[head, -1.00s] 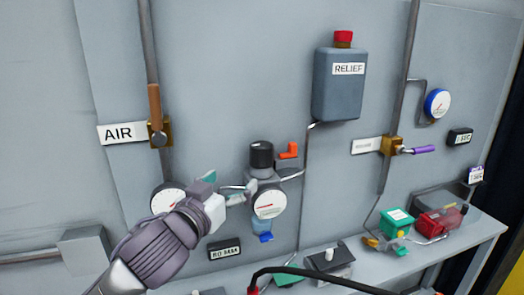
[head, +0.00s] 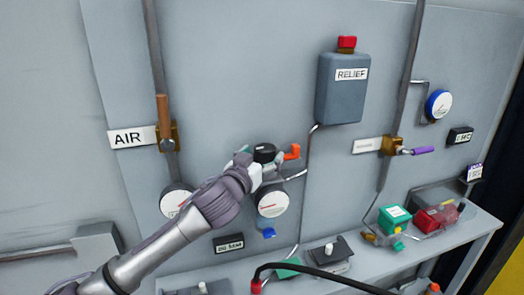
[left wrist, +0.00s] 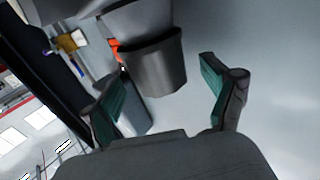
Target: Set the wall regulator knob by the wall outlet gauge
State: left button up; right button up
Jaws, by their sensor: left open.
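The wall regulator knob (head: 265,152) is a black cap on the wall, partly hidden behind my left gripper in the head view. In the left wrist view the dark knob (left wrist: 152,65) stands large between two open fingers with teal pads. My left gripper (left wrist: 160,95) is open, with a gap beside the knob on the right. The outlet gauge (head: 272,204) is a white dial with a red needle just below the regulator; its reading is too small to tell. A second white gauge (head: 175,202) at the left is partly covered by my arm. My right gripper is not in view.
An orange lever (head: 291,153) sits close to the right of the knob. The AIR valve's brown handle (head: 163,108) is at upper left, and the grey RELIEF box (head: 342,88) at upper right. A bench (head: 455,247) with small fixtures and a black hose (head: 320,275) lies below.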

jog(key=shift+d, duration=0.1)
pick_arm(q)
jog(key=c, duration=1.2)
jog(key=shift+o, duration=0.2)
jog(key=shift+w+a+r+m+g+h+p, duration=0.1)
jog(key=shift+m+g+h+p, duration=0.1)
jog(key=shift+m+h+p, duration=0.2)
jog(key=shift+w+a+r+m+g+h+p, duration=0.1)
jog(key=shift+m+g+h+p, duration=0.1)
jog(key=shift+m+h+p, duration=0.25)
jog(key=shift+a+m+g+h, duration=0.1)
jog(key=shift+m+g+h, duration=0.45)
jog(key=shift+h, duration=0.4)
jog(key=shift+w+a+m+g+h, duration=0.1)
jog(key=shift+m+g+h, duration=0.55)
jog(key=shift+g+h, duration=0.15)
jog(key=shift+w+a+m+g+h, duration=0.1)
jog(key=shift+m+g+h, duration=0.55)
jog(key=shift+g+h, duration=0.15)
jog(key=shift+w+f+m+g+h, duration=0.1)
jog(key=shift+m+g+h, duration=0.65)
jog(key=shift+g, duration=0.2)
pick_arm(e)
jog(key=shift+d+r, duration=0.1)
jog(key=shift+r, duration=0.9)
pick_arm(q)
jog(key=shift+m+g+h, duration=0.25)
jog(key=shift+m+g, duration=0.1)
jog(key=shift+g, duration=0.05)
